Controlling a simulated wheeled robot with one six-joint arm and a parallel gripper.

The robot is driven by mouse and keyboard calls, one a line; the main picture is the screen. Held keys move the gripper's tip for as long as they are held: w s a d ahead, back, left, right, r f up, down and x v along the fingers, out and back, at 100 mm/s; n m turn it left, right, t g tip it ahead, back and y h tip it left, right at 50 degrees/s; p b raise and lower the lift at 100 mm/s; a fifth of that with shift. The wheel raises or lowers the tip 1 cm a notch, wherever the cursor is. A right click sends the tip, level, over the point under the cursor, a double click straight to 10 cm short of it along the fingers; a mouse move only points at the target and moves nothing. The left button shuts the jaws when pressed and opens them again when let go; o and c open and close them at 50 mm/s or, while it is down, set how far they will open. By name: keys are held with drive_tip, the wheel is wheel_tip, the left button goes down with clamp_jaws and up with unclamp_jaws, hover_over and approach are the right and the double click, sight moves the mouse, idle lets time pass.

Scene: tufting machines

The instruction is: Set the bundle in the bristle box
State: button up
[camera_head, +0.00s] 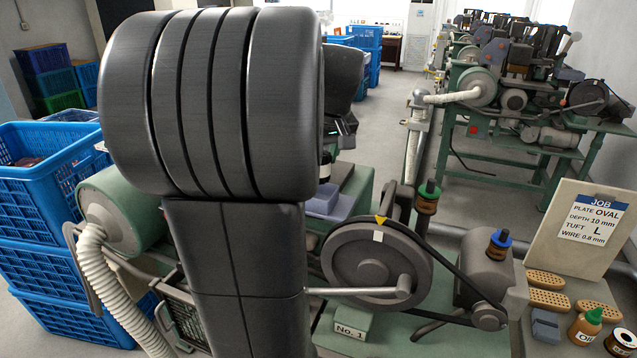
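My own black arm fills the middle of the head view and hides much of the green tufting machine behind it. A dark part past the arm's right edge may be my wrist; my fingertips cannot be made out. I cannot pick out the bundle. A small upright dark thing with a white band (325,166) shows just right of the arm, too covered to name. Below it is a blue-grey block (324,203) on the machine; I cannot tell whether it is part of the bristle box.
A large flywheel (350,262) with a crank handle and belt stands right of my arm. A job board (568,232) reads plate oval, tuft L. Blue crates (45,215) stand left.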

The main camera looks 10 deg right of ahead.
drive_tip(key=shift+f, duration=3)
drive_tip(key=shift+f, duration=0.15)
drive_tip(key=o, duration=0.7)
drive_tip(key=shift+r, duration=0.3)
drive_tip(key=v, duration=1.1)
drive_tip(key=shift+s+r, duration=0.25)
drive_tip(key=shift+r, duration=0.05)
